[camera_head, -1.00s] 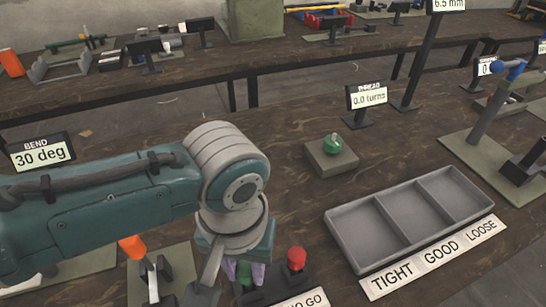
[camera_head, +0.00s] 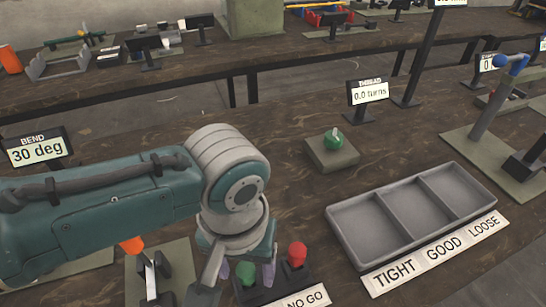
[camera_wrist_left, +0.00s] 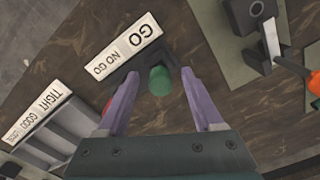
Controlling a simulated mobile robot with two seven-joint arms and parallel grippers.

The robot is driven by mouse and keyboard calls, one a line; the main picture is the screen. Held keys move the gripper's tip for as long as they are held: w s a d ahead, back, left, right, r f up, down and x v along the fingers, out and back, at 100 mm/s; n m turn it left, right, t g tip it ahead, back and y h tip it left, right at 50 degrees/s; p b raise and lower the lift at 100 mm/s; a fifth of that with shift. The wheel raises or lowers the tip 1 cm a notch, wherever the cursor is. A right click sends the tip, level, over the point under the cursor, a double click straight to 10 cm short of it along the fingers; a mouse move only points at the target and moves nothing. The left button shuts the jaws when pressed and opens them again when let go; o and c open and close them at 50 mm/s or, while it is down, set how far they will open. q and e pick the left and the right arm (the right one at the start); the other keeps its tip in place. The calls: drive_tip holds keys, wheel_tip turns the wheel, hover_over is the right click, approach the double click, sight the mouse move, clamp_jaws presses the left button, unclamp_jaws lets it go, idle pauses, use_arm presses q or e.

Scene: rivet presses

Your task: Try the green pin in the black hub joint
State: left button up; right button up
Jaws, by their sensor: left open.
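The green pin (camera_head: 246,272) stands upright in a black holder (camera_head: 262,294) beside a red-topped pin (camera_head: 297,254). My left gripper (camera_head: 247,268) points down over it, its purple fingers open on either side of the pin. In the left wrist view the green pin (camera_wrist_left: 160,80) sits between the fingertips with a gap on both sides. A black block with a round ringed opening (camera_wrist_left: 256,9) shows at the top right of that view; it may be the black hub joint, but I cannot be sure. My right gripper is not in view.
A grey three-part tray (camera_head: 345,222) marked TIGHT, GOOD, LOOSE lies to the right. A green-knobbed block (camera_head: 332,155) stands behind. An orange-handled fixture (camera_head: 150,275) is close on the left of the gripper.

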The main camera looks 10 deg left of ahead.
use_arm(q)
wheel_tip(320, 180, up, 10)
drive_tip(key=p, duration=0.3)
idle(0.6)
